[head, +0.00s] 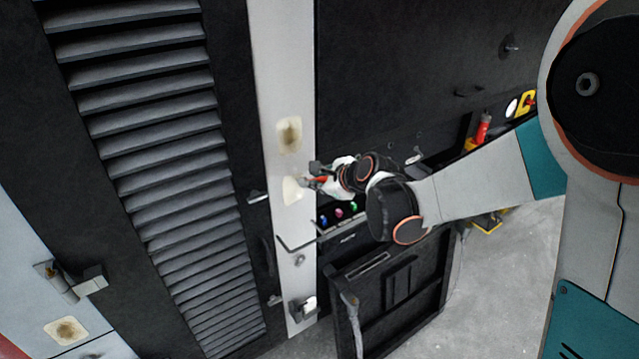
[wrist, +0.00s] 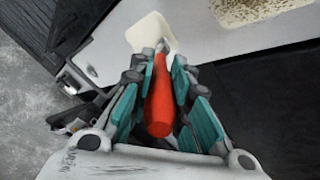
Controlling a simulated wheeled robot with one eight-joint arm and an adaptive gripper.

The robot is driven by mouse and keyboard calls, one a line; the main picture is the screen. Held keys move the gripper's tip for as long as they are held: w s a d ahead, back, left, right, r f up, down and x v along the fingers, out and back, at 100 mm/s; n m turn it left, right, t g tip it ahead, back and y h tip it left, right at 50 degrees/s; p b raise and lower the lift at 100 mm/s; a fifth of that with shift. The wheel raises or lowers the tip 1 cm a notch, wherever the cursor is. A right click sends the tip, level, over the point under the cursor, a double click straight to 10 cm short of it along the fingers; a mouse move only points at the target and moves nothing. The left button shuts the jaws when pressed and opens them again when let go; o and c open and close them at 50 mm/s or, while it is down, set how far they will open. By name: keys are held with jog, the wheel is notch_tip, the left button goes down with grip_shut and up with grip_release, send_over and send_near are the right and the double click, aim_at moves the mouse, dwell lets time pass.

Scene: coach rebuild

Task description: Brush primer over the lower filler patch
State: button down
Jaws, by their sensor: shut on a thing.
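My gripper (head: 322,180) is shut on a red-handled brush, whose handle (wrist: 160,100) lies between the fingers in the wrist view. The brush tip points at the lower patch (head: 292,190) on the white post and overlaps its edge in the wrist view (wrist: 150,32). I cannot tell whether the bristles touch it. This patch looks evenly pale cream. The upper patch (head: 289,135) on the same post has a brown, speckled middle with a cream border; it also shows in the wrist view (wrist: 250,8).
A black louvred panel (head: 150,130) stands left of the post (head: 270,60). A bent rod (head: 296,246) and a latch (head: 303,308) sit lower on the post. Another brown patch (head: 66,330) is at lower left. Small coloured knobs (head: 338,213) lie below my gripper.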

jog(key=shift+r+p, duration=0.7)
jog(key=shift+r, duration=0.85)
jog(key=shift+a+f+b, duration=0.55)
jog(key=shift+f+b, duration=4.8)
jog(key=shift+f, duration=0.25)
notch_tip(320, 180, up, 11)
jog(key=s+a+p, duration=0.1)
jog(key=p, duration=0.5)
jog(key=shift+s+a, duration=0.15)
jog(key=shift+s, duration=0.1)
jog(key=shift+s+r, duration=0.1)
jog(key=shift+s+d+p, duration=0.1)
jog(key=shift+s+d, duration=0.45)
jog(key=shift+s, duration=0.25)
jog(key=shift+s+d+p, duration=0.15)
jog(key=shift+s+d, duration=0.4)
jog(key=shift+s, duration=0.25)
jog(key=shift+s+d+p, duration=0.1)
jog(key=shift+s+d, duration=0.45)
jog(key=shift+s, duration=0.25)
